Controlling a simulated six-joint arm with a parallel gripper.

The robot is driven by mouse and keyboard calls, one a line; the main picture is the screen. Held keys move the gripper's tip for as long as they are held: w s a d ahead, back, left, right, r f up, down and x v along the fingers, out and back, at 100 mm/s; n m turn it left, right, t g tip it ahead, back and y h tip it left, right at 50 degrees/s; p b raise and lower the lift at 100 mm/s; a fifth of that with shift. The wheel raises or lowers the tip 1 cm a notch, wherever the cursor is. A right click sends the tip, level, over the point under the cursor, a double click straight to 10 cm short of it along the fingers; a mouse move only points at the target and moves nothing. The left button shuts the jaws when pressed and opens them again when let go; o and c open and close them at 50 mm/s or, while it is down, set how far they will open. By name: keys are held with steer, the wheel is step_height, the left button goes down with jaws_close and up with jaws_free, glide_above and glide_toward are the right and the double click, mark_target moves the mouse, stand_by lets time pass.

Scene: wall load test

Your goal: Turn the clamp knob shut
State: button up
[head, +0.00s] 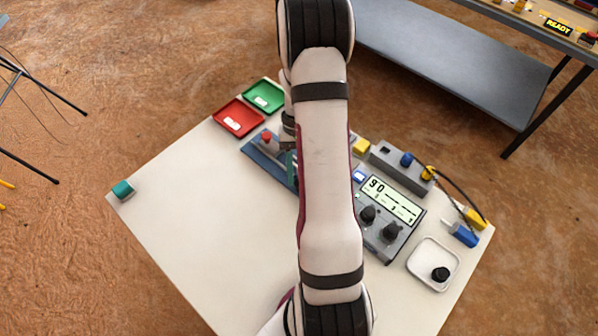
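A blue fixture (262,160) lies on the white table, left of my arm, with a red knob (267,137) standing near its upper left end. I cannot tell for certain that this is the clamp knob. My arm crosses the middle of the head view and hides the fixture's right part. A small part of my gripper (289,147) shows at the arm's left edge, over the fixture and right of the red knob. Its fingertips are mostly hidden, so I cannot tell whether it is open or holds anything.
A grey meter (405,215) with black knobs stands right of my arm. Behind it is a grey box (400,170) with cables. A red tray (239,118) and green tray (263,96) sit at the back. A white dish (424,254) is at right. The table's left front is clear.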

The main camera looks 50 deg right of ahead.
steer(key=shift+o, duration=0.5)
steer(key=v, duration=1.5)
steer(key=shift+r, duration=0.4)
steer(key=a+r+n+h, duration=0.1)
steer(key=a+r, duration=0.2)
steer(key=a, duration=0.3)
steer(key=a+r+n, duration=0.1)
steer(key=a+r, duration=0.2)
steer(key=a, duration=0.3)
steer(key=s+a+f+n+t, duration=0.1)
steer(key=s+a+f+t, duration=0.1)
steer(key=s+a, duration=1.3)
steer(key=shift+a+f+n+t+h, duration=0.3)
steer(key=shift+a+t, duration=0.2)
steer(key=shift+a, duration=0.5)
